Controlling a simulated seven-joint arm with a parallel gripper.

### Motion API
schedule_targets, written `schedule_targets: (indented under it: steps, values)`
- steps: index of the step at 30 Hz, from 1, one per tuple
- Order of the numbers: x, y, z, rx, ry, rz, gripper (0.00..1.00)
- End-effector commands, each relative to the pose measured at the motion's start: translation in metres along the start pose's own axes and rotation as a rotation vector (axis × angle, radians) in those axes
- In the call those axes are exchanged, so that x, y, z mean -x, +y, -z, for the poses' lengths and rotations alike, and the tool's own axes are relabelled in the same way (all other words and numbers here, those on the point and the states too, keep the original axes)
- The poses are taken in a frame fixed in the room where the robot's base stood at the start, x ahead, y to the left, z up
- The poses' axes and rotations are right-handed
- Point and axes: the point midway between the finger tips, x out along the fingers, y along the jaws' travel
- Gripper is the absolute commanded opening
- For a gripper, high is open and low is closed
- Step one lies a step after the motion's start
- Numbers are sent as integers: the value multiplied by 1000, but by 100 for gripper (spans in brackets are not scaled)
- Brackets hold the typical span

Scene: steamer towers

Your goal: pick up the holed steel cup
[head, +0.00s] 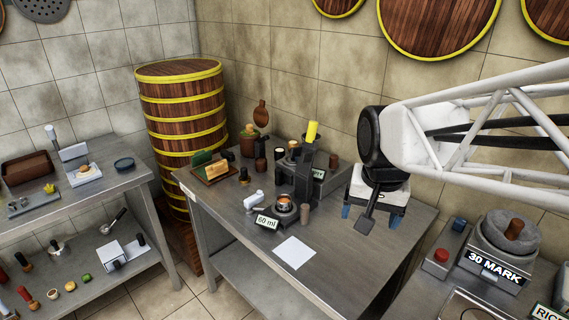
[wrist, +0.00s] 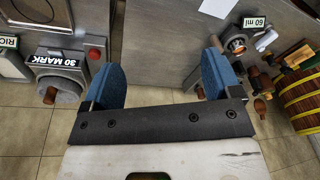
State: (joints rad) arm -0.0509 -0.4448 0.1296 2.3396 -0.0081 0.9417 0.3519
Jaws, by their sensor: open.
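A small round steel cup with an orange-brown inside (head: 284,203) sits on the middle table behind the "60 ml" sign (head: 266,222). It looks the likeliest holed cup, but holes are too small to make out. In the wrist view, a round metal cup (wrist: 237,45) shows at the upper right beside the same sign. My gripper (head: 370,216) is open and empty over the right part of the table, to the right of the cup and apart from it. Its two blue fingers stand wide apart in the wrist view (wrist: 160,64).
A white sheet (head: 294,252) lies in front. A tall wooden steamer tower (head: 183,112) stands at the back left. The "30 MARK" unit (head: 497,269) is at the right. The table's front is mostly clear.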

Motion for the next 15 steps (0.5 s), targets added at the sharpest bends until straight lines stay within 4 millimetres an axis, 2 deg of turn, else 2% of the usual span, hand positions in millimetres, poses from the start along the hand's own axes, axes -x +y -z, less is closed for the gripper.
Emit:
schedule_targets:
  steps: [3, 15]
  values:
    - [-5, -17, 27, -66, -16, -3, 84]
    - [-34, -77, 108, -298, -61, -22, 84]
